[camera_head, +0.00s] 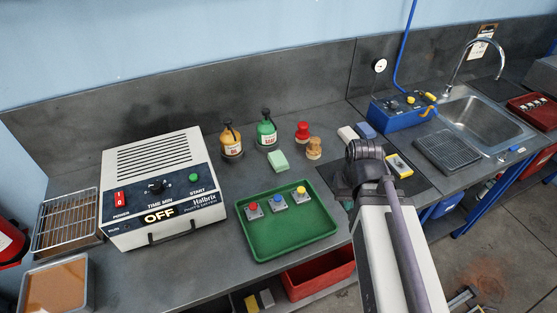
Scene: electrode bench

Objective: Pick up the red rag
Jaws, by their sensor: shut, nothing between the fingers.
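I cannot make out a red rag anywhere in this view. My arm rises from the bottom edge, right of centre, and bends over the bench beside the dark mat (418,186). The end of the arm is hidden behind its own links, so my gripper does not show. The arm also covers part of the bench and mat behind it.
A white Halbrix unit (155,160) reading OFF stands at left. A green tray (278,244) holds three small button blocks. Two bottles (231,142) (266,132) and a green sponge (278,161) stand behind. A red bin (318,275) sits below; a sink (480,122) lies right.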

